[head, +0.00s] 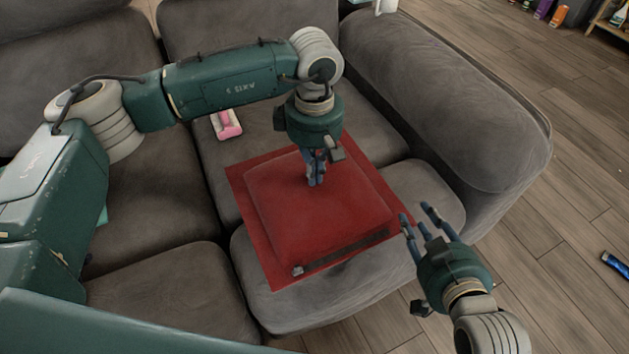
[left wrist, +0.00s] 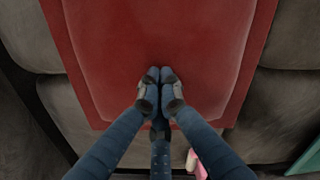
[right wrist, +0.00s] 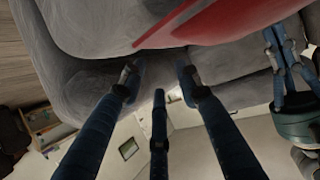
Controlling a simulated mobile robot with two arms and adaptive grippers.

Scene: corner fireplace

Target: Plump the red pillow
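The red pillow (head: 290,215) lies flat on the grey sofa seat, with a flat red border around its raised middle and a dark strip along its near edge. My left gripper (head: 316,184) points down at the pillow's far part. In the left wrist view the fingertips (left wrist: 160,76) are together over the red pillow (left wrist: 150,40), with nothing seen between them; whether they touch it I cannot tell. My right gripper (head: 417,213) is open and empty beside the pillow's right corner. In the right wrist view its fingers are spread, and the pillow's red edge (right wrist: 215,22) shows above.
The grey sofa (head: 440,100) has a thick armrest on the right and a backrest behind. A pink and white object (head: 227,124) lies on the seat left of my left gripper. A blue item (head: 614,263) lies on the wooden floor at right.

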